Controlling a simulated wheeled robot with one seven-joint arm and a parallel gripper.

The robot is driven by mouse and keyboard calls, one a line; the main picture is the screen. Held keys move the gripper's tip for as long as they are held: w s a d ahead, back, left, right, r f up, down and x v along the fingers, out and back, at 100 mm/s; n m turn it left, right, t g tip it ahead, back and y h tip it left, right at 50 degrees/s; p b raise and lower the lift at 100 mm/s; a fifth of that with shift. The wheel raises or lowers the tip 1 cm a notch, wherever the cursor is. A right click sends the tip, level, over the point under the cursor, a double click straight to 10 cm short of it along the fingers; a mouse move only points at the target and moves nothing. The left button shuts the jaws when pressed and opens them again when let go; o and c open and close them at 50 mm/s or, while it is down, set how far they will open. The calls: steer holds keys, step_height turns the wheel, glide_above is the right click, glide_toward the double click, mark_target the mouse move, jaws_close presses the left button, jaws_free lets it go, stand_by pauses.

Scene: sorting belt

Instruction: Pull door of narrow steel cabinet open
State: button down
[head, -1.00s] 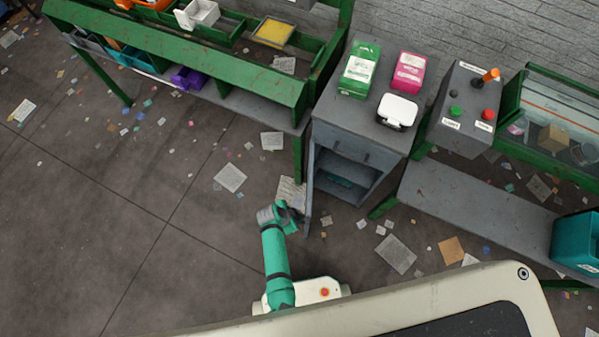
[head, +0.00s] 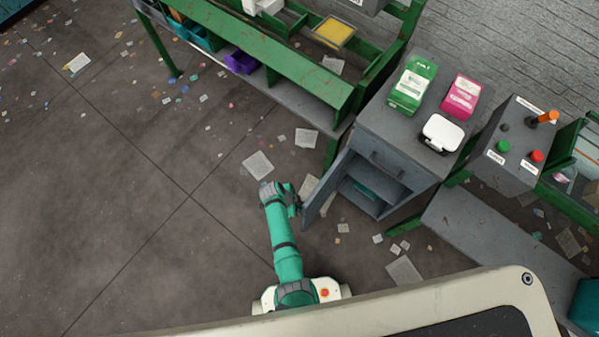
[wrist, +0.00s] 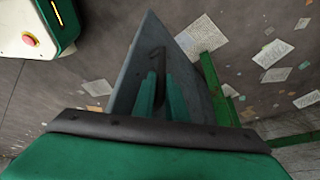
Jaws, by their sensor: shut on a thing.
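The narrow steel cabinet (head: 424,173) is grey and stands between the green bench and the control box. Its door (head: 326,186) is swung out to the left, and the shelves inside show. In the wrist view the grey door (wrist: 190,62) fills the middle, with a dark upright handle (wrist: 160,62) on it. My gripper (wrist: 160,88) has its two green fingers closed around the handle. In the head view my gripper (head: 294,204) is at the outer side of the door; its fingers are too small there to make out.
A green box (head: 412,86), a pink box (head: 461,97) and a white container (head: 441,133) stand on the cabinet top. A control box (head: 515,145) and a low grey bench (head: 480,235) are to the right. Open floor with scattered papers lies to the left.

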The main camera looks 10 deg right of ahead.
steer(key=shift+w+d+r, duration=0.25)
steer(key=shift+w+d, duration=0.15)
steer(key=shift+w, duration=0.05)
steer(key=c, duration=1.8)
jaws_free()
steer(key=shift+s+a, duration=0.1)
steer(key=shift+s+a+f, duration=0.1)
steer(key=shift+s+a, duration=0.05)
steer(key=v, duration=1)
steer(key=shift+a+r, duration=0.2)
steer(key=shift+r, duration=0.1)
